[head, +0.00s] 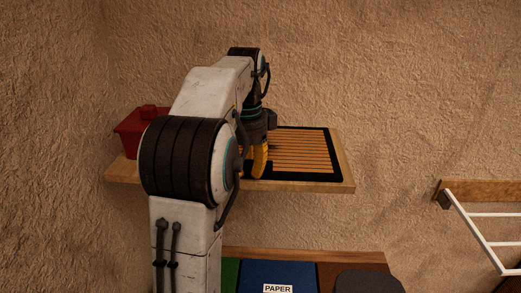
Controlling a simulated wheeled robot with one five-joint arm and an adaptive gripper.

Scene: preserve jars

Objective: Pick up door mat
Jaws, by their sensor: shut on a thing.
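The door mat (303,152) lies flat on a wooden shelf (348,179). It has orange-brown slats and a black border. My gripper (259,172) points down at the mat's left front part, with a yellow finger showing at its front edge. It is shut on the mat, though the grip itself is hard to see. My arm hides the left side of the mat and the middle of the shelf.
A red lidded container (134,132) stands at the shelf's left end. Below are bins, one blue and labelled PAPER (277,274), and a dark rounded object (368,282). A white rack (483,225) juts from the wall at right. A rough wall stands behind the shelf.

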